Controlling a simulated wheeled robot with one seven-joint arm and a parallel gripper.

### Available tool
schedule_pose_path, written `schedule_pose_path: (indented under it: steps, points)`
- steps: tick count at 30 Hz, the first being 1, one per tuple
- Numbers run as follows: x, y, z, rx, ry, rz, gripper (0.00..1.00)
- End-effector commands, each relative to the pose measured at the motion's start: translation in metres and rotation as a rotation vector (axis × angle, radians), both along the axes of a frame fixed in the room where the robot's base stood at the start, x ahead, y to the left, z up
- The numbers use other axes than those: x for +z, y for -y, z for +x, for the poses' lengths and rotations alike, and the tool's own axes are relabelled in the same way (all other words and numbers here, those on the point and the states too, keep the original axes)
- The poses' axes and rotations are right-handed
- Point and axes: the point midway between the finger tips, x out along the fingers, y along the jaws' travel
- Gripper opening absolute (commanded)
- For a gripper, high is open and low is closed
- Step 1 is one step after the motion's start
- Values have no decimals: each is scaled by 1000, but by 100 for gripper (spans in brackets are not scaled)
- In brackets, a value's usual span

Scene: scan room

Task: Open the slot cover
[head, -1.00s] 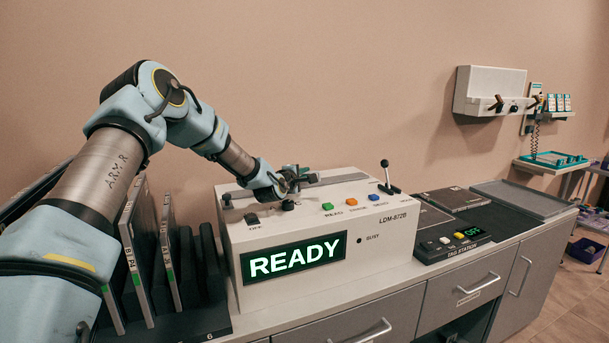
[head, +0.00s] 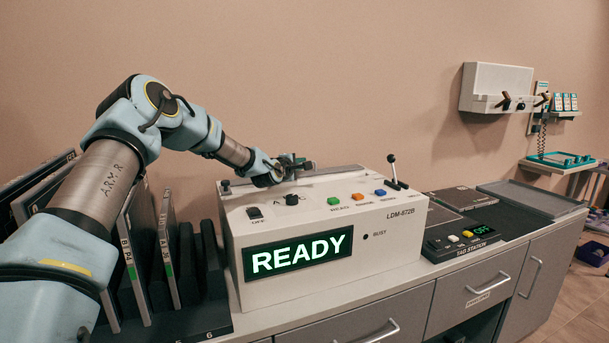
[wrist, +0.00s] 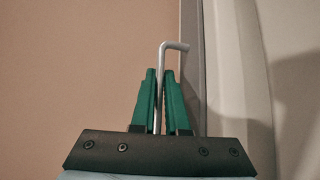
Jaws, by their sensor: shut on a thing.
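The slot cover looks like a long grey strip (head: 335,172) along the back of the top of the white machine (head: 400,240), whose screen reads READY. My gripper (head: 297,163) is over the back of the machine's top, at the strip's left part. In the wrist view, the green fingers of my gripper (wrist: 162,100) are shut on a thin bent metal handle (wrist: 163,62), whose top sticks out above the fingertips and bends right. The grey strip (wrist: 191,60) stands just right of it. My gripper hides part of the strip in the head view, so its exact angle is unclear.
The machine's top carries a dark knob (head: 292,199), a rocker switch (head: 255,213), coloured buttons (head: 357,196) and an upright lever (head: 393,170). A rack with upright cartridges (head: 165,245) stands left, and the tag station (head: 462,240) right. The wall is close behind.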

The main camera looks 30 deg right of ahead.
Motion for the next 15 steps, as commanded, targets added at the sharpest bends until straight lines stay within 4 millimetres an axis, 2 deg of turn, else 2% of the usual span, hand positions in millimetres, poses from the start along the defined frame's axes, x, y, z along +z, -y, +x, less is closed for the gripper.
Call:
schedule_pose_path:
  steps: [10, 11, 13, 15]
  points:
    - [-2, 0, 2, -1, -5, 3, 0]
    - [-2, 0, 2, -1, -5, 2, 14]
    - [-2, 0, 2, -1, -4, 3, 22]
    - [-1, 0, 2, -1, -4, 3, 25]
